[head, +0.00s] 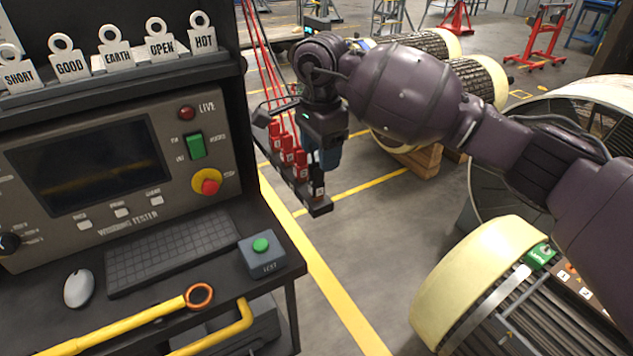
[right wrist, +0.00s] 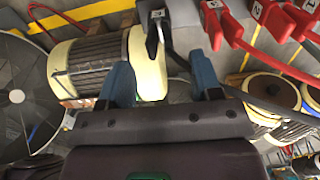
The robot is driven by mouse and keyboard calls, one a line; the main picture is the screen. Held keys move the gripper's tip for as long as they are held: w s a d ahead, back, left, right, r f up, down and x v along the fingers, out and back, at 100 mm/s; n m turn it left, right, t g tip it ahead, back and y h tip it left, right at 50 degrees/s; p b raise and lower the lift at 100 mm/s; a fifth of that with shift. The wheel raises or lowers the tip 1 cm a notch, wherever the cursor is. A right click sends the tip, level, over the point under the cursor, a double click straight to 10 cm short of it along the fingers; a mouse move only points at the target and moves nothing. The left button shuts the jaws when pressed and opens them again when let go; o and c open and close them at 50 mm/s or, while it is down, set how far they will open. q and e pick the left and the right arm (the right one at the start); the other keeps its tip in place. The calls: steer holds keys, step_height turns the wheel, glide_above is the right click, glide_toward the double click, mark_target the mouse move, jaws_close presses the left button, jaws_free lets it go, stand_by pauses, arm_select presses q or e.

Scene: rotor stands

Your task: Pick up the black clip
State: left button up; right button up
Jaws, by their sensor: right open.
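The black clip (right wrist: 154,38) stands at the end of a dark rack (head: 319,208), beside the red clips (head: 287,150). In the head view the black clip (head: 317,187) is small and partly hidden by my right gripper (head: 325,160). In the right wrist view my right gripper (right wrist: 162,78) has its two blue fingers spread apart with nothing between them. The clip lies just beyond the fingertips, nearer the left finger. A black cable runs from it towards the right finger. My left gripper is out of view.
A winding tester (head: 120,175) on a dark bench fills the left side, with a keyboard (head: 165,250) in front. Large rotors (head: 460,285) stand at the right. Red cables (head: 262,60) hang behind the rack. Floor below the rack is open.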

mark_target(316, 166)
steer(key=shift+s+a+f, duration=0.1)
steer(key=shift+a+f, duration=0.1)
steer(key=shift+f, duration=1.35)
steer(key=shift+a+f, duration=0.15)
steer(key=shift+f, duration=1.4)
steer(key=c, duration=1)
steer(key=shift+c, duration=0.2)
steer(key=shift+r, duration=0.15)
step_height(316, 166, up, 20)
